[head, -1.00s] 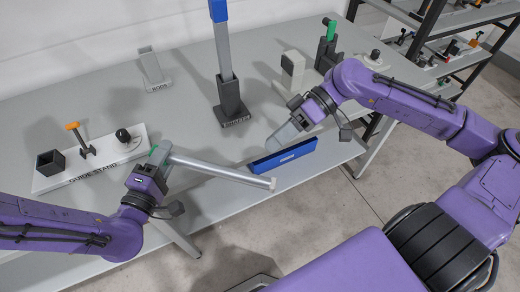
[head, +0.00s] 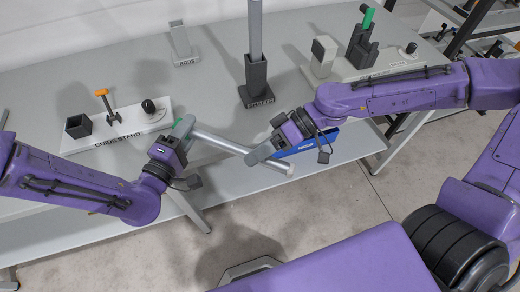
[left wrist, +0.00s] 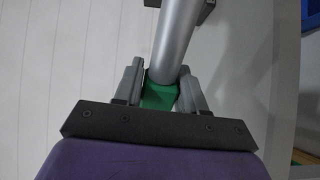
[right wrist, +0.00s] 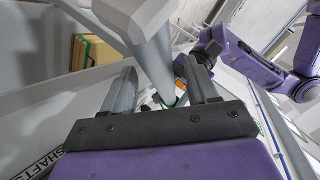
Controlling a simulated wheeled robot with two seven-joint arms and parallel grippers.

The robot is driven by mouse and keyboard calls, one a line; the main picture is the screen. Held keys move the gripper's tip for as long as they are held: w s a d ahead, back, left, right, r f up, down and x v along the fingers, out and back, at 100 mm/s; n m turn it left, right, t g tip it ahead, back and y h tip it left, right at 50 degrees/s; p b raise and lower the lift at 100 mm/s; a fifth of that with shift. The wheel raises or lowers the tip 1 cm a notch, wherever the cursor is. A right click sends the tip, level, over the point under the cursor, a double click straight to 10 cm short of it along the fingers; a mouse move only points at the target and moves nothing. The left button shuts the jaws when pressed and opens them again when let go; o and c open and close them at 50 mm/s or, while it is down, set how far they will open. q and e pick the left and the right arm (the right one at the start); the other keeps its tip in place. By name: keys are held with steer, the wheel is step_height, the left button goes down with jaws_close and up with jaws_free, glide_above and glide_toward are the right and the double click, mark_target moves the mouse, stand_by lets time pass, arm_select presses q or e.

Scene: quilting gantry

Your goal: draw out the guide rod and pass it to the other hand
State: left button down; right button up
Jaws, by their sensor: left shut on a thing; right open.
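The guide rod (head: 222,142) is a silver bar with a green end (head: 181,124). My left gripper (head: 184,127) is shut on that green end, as the left wrist view (left wrist: 160,88) also shows. The rod is held in the air at the table's front edge, pointing right and slightly down in the head view. My right gripper (head: 260,154) is open at the rod near its free tip (head: 288,169). In the right wrist view the rod (right wrist: 152,62) runs between the spread fingers; I cannot tell whether they touch it.
The guide stand (head: 130,131) at left carries a black square cup (head: 78,126), an orange-topped piece (head: 101,93) and a black knob (head: 149,107). A black holder (head: 256,83) with a tall grey post stands mid-table. A blue piece (head: 318,145) is behind my right gripper.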

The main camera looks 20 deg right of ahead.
jaws_close()
arm_select(q)
steer(key=c, duration=0.6)
jaws_free()
steer(key=shift+o, duration=0.2)
steer(key=shift+s, duration=0.1)
